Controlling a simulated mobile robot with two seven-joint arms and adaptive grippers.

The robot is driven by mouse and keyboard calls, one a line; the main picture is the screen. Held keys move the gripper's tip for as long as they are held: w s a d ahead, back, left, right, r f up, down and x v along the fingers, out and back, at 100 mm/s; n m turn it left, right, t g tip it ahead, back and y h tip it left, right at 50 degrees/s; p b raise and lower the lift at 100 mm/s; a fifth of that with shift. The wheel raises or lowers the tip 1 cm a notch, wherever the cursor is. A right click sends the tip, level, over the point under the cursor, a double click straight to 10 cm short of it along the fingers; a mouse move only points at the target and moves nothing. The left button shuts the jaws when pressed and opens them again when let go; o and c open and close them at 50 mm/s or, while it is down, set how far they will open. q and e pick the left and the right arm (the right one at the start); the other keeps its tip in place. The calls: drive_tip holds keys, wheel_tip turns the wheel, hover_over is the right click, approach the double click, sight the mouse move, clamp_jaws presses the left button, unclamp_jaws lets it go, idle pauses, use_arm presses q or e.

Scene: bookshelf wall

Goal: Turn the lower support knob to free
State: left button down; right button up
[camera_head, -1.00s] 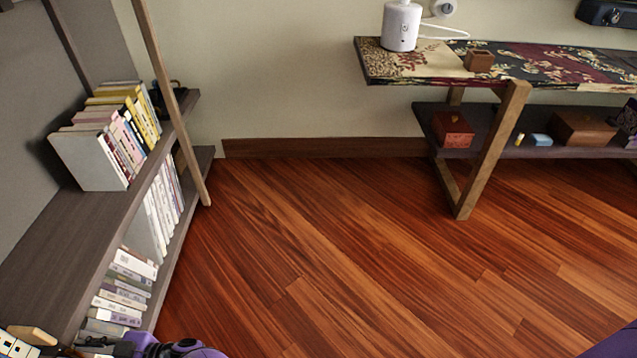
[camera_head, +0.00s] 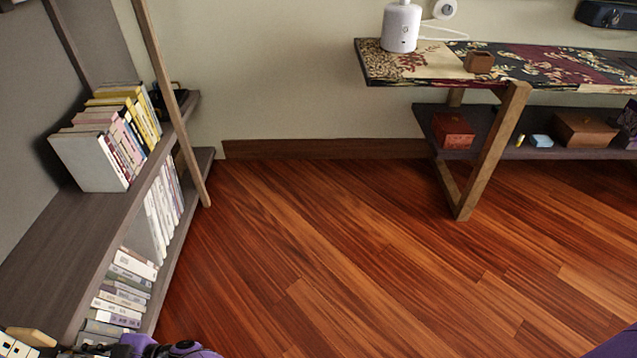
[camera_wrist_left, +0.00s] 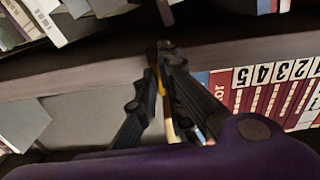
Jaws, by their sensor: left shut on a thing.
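My left gripper (camera_wrist_left: 166,48) fills the middle of the left wrist view. Its two black fingers meet at the tips on something small, with a yellowish sliver (camera_wrist_left: 161,84) showing between them. The fingers hide most of it, and I cannot tell whether it is the lower support knob or how it is turned. In the head view, my purple and black left arm shows at the bottom left edge beside the shelf. A pale wooden piece (camera_head: 30,337) lies near it, partly cut off. My right gripper is out of view.
The bookshelf (camera_head: 75,235) on the left holds upright books (camera_head: 130,125) and stacked books (camera_head: 122,290). A slanted wooden post (camera_head: 172,90) stands at its front. Numbered book spines (camera_wrist_left: 270,95) are close beside my left fingers. The wooden floor (camera_head: 340,260) is clear up to the patterned table (camera_head: 430,68).

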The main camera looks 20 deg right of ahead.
use_arm(q)
drive_tip(key=shift+n+b, duration=2.25)
drive_tip(key=shift+n, duration=6.45)
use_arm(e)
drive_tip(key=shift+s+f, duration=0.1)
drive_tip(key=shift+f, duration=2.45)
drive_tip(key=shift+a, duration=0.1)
use_arm(q)
drive_tip(key=c, duration=1.9)
unclamp_jaws()
drive_tip(key=shift+o, duration=0.2)
drive_tip(key=v, duration=0.7)
drive_tip(key=shift+d, duration=0.25)
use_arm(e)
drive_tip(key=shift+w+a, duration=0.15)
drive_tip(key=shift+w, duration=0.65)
use_arm(q)
drive_tip(key=shift+s, duration=0.1)
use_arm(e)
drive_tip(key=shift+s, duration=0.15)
